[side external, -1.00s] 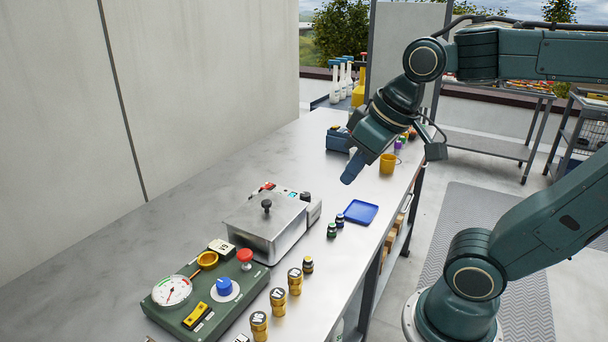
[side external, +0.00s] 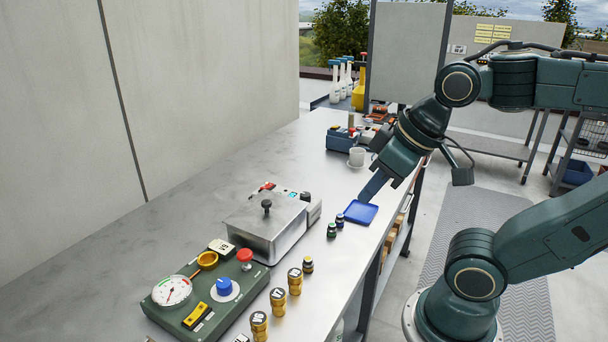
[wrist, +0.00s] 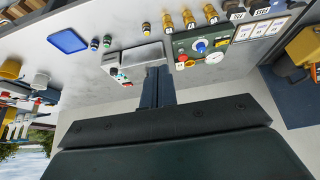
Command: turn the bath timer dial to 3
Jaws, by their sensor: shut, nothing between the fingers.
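A blue knob on a white disc (side external: 225,288) sits on a green control box (side external: 188,318) at the front left of the bench; no numbers on it are legible. It also shows small in the wrist view (wrist: 201,46). Behind the box stands a metal bath with a lid (side external: 268,228), with small controls on its far end; their details are too small to read. My gripper (side external: 368,193) is shut and empty, above the bench's right edge near the blue tray, away from the knob. Its fingers (wrist: 158,75) overlap the bath in the wrist view.
Several brass weights (side external: 278,298) stand along the front edge. Small dark bottles (side external: 332,230) stand beside the blue tray (side external: 361,212). The bench's left side is clear.

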